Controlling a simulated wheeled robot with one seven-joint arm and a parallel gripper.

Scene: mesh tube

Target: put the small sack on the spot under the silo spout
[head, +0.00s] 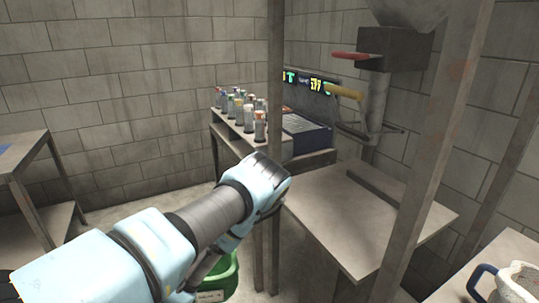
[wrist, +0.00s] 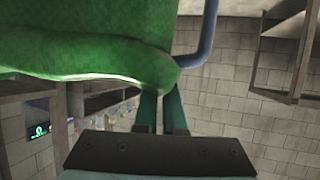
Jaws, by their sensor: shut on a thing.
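A green woven sack (wrist: 90,45) with a blue tube-like handle (wrist: 205,35) fills the upper part of the wrist view. My gripper (wrist: 161,97) is shut on its lower edge there. In the head view my arm's links hide the gripper. A green object with a pale label (head: 222,276) shows low behind the arm; I cannot tell if it is the held sack. The silo spout (head: 378,100) is a grey pipe under a dark box with a red lever at upper right. A bare table top (head: 350,225) lies below it; no marked spot is clear.
Upright posts (head: 274,120) stand before the table, one thick post (head: 430,150) crossing its right side. Several spray cans (head: 242,110) stand on a shelf at the back. A whitish sack (head: 518,284) with a blue handle sits lower right. Another table (head: 25,155) stands left.

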